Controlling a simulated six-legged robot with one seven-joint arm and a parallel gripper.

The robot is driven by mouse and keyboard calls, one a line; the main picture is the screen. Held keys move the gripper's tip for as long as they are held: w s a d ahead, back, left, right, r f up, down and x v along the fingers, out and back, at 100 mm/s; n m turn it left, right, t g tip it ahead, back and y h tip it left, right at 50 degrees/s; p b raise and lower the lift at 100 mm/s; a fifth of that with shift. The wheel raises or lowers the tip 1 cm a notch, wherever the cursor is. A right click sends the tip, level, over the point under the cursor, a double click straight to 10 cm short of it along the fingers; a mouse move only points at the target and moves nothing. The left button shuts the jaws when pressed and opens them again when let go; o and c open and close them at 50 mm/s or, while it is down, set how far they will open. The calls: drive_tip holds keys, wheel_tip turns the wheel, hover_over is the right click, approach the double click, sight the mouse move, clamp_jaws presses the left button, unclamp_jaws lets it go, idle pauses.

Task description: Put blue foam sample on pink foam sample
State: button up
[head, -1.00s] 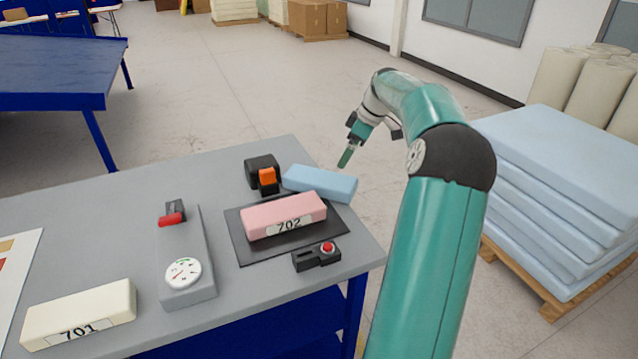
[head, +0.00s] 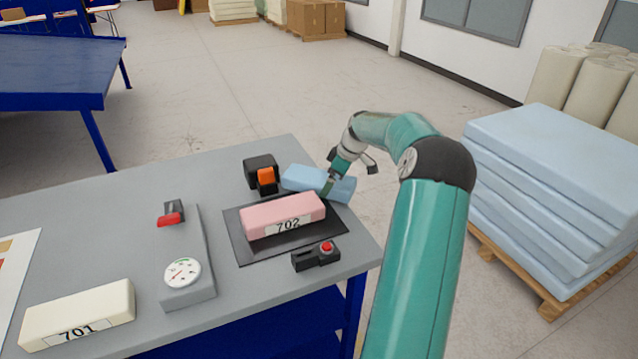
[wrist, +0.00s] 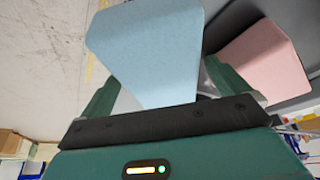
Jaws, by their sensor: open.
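The blue foam sample (head: 303,178) lies at the table's far right corner, behind the pink foam sample (head: 283,216), which rests on a dark mat (head: 247,253) and carries the label 702. My gripper (head: 331,187) is at the right part of the blue foam and hides some of it. In the wrist view the blue foam (wrist: 150,55) lies between the two spread fingers of my gripper (wrist: 160,90). The fingers are open. The pink foam (wrist: 262,62) shows to the right, beyond the right finger.
A black and orange device (head: 263,173) stands left of the blue foam. A red-button box (head: 316,255) sits in front of the mat. A grey gauge unit (head: 187,280) and a cream foam 701 (head: 78,315) are to the left. Stacked blue slabs (head: 550,190) stand on a pallet at right.

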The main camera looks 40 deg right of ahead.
drive_tip(key=shift+w+f, duration=0.15)
drive_tip(key=shift+f, duration=0.35)
drive_tip(key=c, duration=1)
drive_tip(key=shift+r, duration=0.15)
